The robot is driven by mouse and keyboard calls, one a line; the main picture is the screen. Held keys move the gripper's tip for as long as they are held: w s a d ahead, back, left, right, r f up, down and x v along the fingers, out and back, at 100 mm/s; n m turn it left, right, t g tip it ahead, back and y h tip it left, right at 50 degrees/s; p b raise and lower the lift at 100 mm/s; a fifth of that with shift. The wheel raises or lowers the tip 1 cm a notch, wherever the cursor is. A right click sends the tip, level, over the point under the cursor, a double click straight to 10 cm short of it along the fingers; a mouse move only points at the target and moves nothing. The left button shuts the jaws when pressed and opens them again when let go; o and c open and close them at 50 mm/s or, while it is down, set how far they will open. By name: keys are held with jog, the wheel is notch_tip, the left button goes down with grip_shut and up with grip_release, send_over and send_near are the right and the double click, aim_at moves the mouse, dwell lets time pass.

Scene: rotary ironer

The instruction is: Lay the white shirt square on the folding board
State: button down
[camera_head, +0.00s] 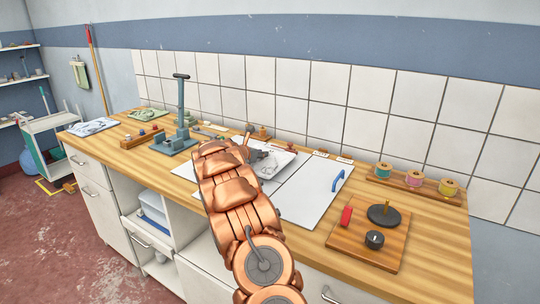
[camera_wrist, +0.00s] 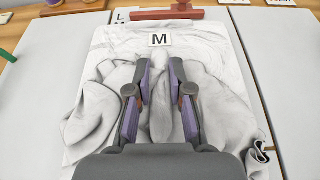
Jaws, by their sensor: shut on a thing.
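In the head view the shirt (camera_head: 285,160) shows behind my arm, on the white board (camera_head: 312,195). My gripper (camera_wrist: 162,72) is over the middle of the shirt, with a raised fold of cloth between its fingers. It is shut on this fold. In the head view my gripper (camera_head: 258,153) is partly hidden by my arm. Part of the board is hidden too.
A blue handle (camera_head: 338,181) stands on the board's right panel. A red bar (camera_wrist: 165,14) lies beyond the shirt. To the right are a wooden block with a black knob (camera_head: 375,239) and thread spools (camera_head: 414,179). A grey-green press (camera_head: 178,140) stands left.

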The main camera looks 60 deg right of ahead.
aim_at(272, 155)
jog(key=d, duration=0.1)
jog(key=s+d, duration=0.2)
jog(key=d, duration=0.1)
jog(key=shift+f+p, duration=0.25)
jog(key=shift+p, duration=0.15)
jog(key=shift+a+f, duration=0.15)
jog(key=shift+f, duration=0.4)
jog(key=c, duration=1.1)
grip_release()
jog(key=shift+f, duration=0.15)
jog(key=shift+o, duration=0.2)
jog(key=shift+a, duration=0.15)
jog(key=shift+w+a+r, duration=0.1)
jog(key=shift+a+r, duration=0.2)
jog(key=shift+a, duration=0.25)
jog(key=b+v, duration=0.1)
jog(key=v, duration=0.9)
jog(key=shift+a+r+b, duration=0.2)
jog(key=shift+a+b, duration=0.05)
jog(key=shift+b, duration=0.15)
